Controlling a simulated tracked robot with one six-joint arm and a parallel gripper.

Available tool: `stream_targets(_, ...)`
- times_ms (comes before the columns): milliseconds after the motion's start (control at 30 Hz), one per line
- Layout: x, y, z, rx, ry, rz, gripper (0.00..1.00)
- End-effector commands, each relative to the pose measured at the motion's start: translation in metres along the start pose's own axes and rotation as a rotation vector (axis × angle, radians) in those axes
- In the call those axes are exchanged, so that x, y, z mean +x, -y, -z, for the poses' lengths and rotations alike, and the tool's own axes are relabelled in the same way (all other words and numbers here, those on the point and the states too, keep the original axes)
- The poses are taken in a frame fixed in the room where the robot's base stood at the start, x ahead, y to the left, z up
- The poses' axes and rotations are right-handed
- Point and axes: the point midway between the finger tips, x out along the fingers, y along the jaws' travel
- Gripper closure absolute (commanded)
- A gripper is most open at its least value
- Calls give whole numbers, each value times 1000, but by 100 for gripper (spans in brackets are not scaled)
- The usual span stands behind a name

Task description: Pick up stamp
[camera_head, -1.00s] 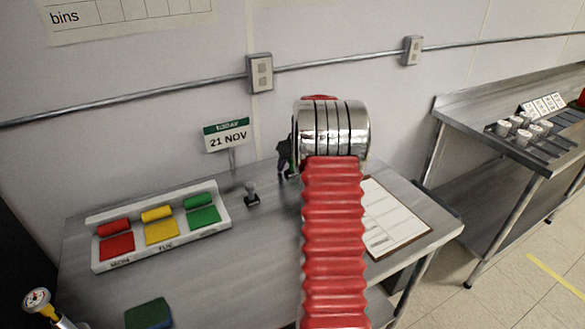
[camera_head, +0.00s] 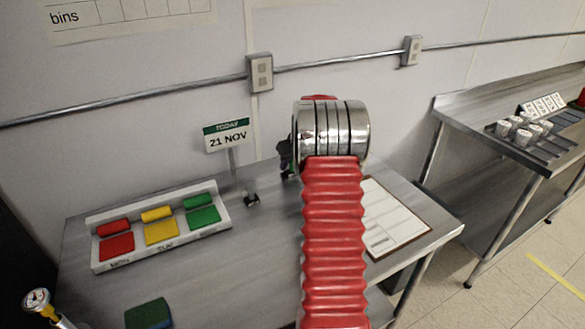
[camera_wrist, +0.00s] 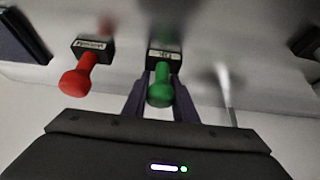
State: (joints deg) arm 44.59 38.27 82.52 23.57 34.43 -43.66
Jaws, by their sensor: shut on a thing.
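In the wrist view, a green-handled stamp (camera_wrist: 160,94) with a dark labelled base lies between the two fingers of my gripper (camera_wrist: 160,98). The gripper is shut on its handle. Whether its base touches the bench cannot be told. A red-handled stamp (camera_wrist: 78,80) stands beside it on the left, apart from the fingers. In the head view, my gripper (camera_head: 285,157) shows only partly, left of my arm, which hides the red stamp. A small dark stamp-like object (camera_head: 252,199) stands on the steel bench (camera_head: 240,265), left of the gripper.
A "21 NOV" sign (camera_head: 227,136) stands behind the bench objects. A white tray (camera_head: 222,222) of red, yellow and green blocks is on the left. A sponge (camera_head: 148,313) lies in front. A clipboard (camera_head: 390,218) lies right of my arm. The wall is close behind.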

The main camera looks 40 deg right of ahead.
Motion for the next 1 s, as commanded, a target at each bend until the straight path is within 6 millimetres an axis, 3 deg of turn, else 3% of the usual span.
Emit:
stream_targets(367, -5, 0, 4, 0, -1, 0, 97)
stream_targets(1000, -84, 0, 48, 1, -2, -1, 97)
